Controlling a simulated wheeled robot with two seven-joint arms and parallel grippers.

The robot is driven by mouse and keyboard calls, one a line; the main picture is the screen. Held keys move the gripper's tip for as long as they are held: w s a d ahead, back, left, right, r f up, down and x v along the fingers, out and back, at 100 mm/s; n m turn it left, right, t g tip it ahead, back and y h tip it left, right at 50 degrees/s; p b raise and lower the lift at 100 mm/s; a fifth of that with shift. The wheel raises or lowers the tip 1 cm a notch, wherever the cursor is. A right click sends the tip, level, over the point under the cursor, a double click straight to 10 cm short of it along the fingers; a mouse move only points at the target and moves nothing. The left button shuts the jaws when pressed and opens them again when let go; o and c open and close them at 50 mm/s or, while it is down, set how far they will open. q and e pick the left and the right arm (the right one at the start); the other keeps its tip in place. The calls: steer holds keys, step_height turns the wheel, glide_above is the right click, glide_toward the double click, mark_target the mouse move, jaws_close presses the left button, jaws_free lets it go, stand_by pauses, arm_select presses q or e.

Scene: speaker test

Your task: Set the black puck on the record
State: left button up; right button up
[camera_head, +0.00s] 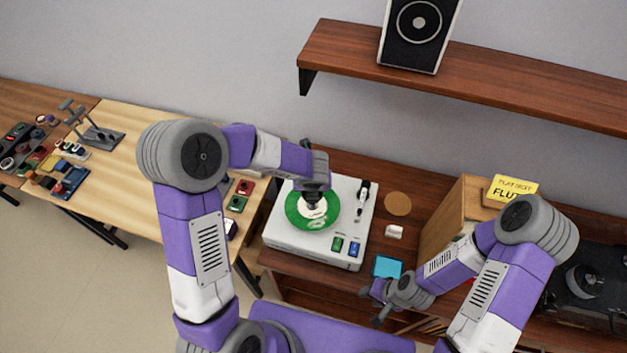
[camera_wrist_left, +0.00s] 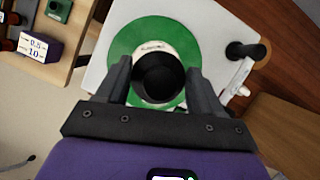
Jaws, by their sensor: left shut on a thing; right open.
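A green record (camera_head: 293,212) with a white label lies on the white turntable (camera_head: 300,249). It also shows in the left wrist view (camera_wrist_left: 124,45). My left gripper (camera_head: 314,196) is over the record and shut on the black puck (camera_wrist_left: 158,76). The puck is between its two fingers, above the label; I cannot tell whether it touches the record. My right gripper (camera_head: 372,306) is open and empty, near the front of the brown cabinet, apart from the turntable.
The tonearm (camera_head: 361,199) stands on the turntable's right side. A wooden crate (camera_head: 449,212) is farther right. A speaker (camera_head: 418,30) stands on the shelf above.

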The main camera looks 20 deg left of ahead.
arm_select(q)
steer(key=shift+s+f+b, duration=0.1)
steer(key=shift+f+b, duration=0.4)
steer(key=shift+f, duration=0.15)
steer(key=shift+f+b, duration=1.15)
steer(key=shift+f, duration=0.15)
steer(key=shift+f+b, duration=1.05)
steer(key=shift+f, duration=0.15)
steer(key=shift+d+f, duration=0.1)
steer(key=shift+f, duration=0.05)
stand_by(0.5)
steer(key=o, duration=1.3)
steer(key=shift+o, duration=0.3)
